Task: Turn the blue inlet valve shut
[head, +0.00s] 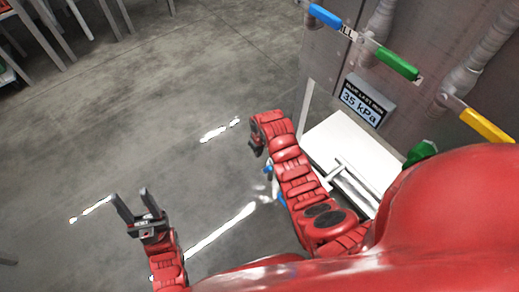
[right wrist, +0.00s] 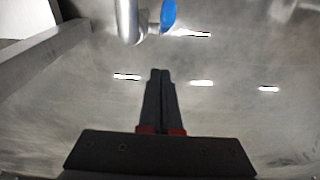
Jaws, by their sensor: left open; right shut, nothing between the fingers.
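A blue lever handle (head: 325,16) sits on a metal pipe at the top of the grey panel in the head view. Lower down, small blue parts (head: 267,169) show beside my right forearm, which partly hides them. A blue handle (right wrist: 169,14) on a metal pipe is at the top of the right wrist view, cut by the frame edge. I cannot tell which blue part it matches. My right gripper (right wrist: 160,72) is shut and empty, its tips apart from that handle. My left gripper (head: 131,193) is open and empty, over the floor at lower left.
The panel also carries a green lever (head: 398,64), a yellow lever (head: 487,125) and a display reading 35 kPa (head: 362,103). A green knob (head: 421,152) is below. A white surface (head: 335,139) lies beside my right arm.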

